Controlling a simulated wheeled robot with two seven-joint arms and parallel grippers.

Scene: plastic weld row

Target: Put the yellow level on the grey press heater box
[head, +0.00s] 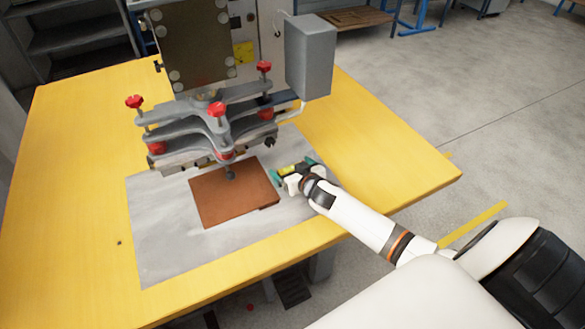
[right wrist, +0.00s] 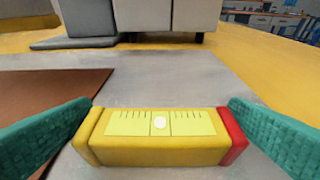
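The yellow level (right wrist: 160,137) has a red cap at its right end and lies across the lower middle of the right wrist view. The teal fingers of my right gripper (right wrist: 160,130) meet its two ends, so the gripper is shut on it. In the head view the level (head: 288,170) shows small between the fingers of the right gripper (head: 293,171), beside the brown plate. Whether it touches the surface below is hard to tell. The grey press heater box (head: 310,56) is at the upper right of the press. My left gripper is out of view.
The press (head: 210,125) with red knobs stands behind the brown plate (head: 232,195). A grey sheet (head: 165,245) lies under them on the yellow table (head: 75,190). The table's right part (head: 385,160) is clear.

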